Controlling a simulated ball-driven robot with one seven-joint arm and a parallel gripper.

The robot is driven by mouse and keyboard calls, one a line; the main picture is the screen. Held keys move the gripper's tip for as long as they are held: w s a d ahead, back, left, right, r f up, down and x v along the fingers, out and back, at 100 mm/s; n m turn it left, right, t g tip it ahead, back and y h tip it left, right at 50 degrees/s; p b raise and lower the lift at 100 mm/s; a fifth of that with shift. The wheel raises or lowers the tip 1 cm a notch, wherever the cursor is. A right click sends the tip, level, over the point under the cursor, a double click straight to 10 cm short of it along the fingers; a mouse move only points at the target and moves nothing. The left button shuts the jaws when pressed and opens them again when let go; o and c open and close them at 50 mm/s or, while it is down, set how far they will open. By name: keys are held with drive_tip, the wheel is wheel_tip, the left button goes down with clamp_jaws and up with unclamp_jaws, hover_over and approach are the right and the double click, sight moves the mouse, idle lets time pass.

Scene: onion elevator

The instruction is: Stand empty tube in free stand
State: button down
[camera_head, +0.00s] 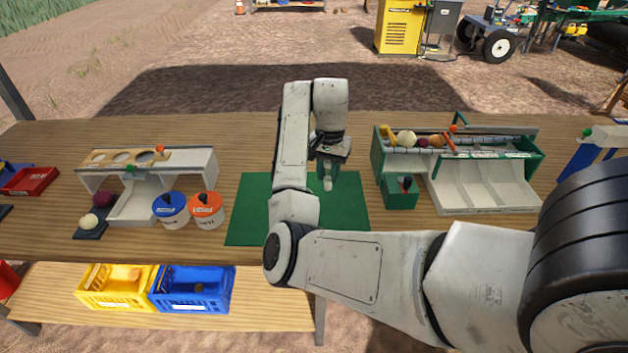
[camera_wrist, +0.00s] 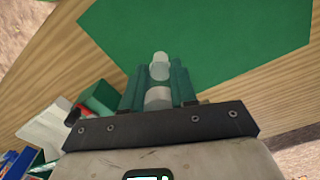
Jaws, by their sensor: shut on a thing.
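My gripper (camera_head: 328,172) is over the green mat (camera_head: 248,205) in the middle of the table. In the wrist view my gripper (camera_wrist: 159,85) is shut on a pale, whitish tube (camera_wrist: 160,66), which sticks out past the green fingers. The tube also shows in the head view (camera_head: 328,184), just below the fingers. Whether its end touches the mat I cannot tell. I cannot make out with certainty which piece is the free stand.
A white and tan stand with round holes (camera_head: 125,158) is on the left, with a blue-lidded pot (camera_head: 171,209) and an orange-lidded pot (camera_head: 206,210) by it. A green and grey elevator model (camera_head: 480,180) stands on the right. Yellow (camera_head: 112,300) and blue (camera_head: 190,303) crates sit on the lower shelf.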

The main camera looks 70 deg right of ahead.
drive_tip(key=s+a+r+p, duration=0.2)
drive_tip(key=s+r, duration=0.1)
drive_tip(key=s, duration=0.4)
drive_tip(key=shift+s+r, duration=0.15)
drive_tip(key=shift+s, duration=0.15)
drive_tip(key=w+a+f+n, duration=0.4)
drive_tip(key=w+a, duration=0.3)
drive_tip(key=a, duration=0.2)
drive_tip(key=w+a+f+n, duration=0.5)
drive_tip(key=w+a, duration=0.3)
drive_tip(key=a, duration=0.1)
drive_tip(key=w+a+f+n, duration=0.1)
drive_tip(key=a+f+n, duration=0.3)
drive_tip(key=a, duration=0.6)
drive_tip(key=w+a+f+n, duration=0.1)
drive_tip(key=a+f+n, duration=0.3)
drive_tip(key=a, duration=0.7)
drive_tip(key=shift+w+a+n, duration=0.25)
drive_tip(key=shift+w+n, duration=0.15)
drive_tip(key=shift+n, duration=0.1)
drive_tip(key=shift+f, duration=0.1)
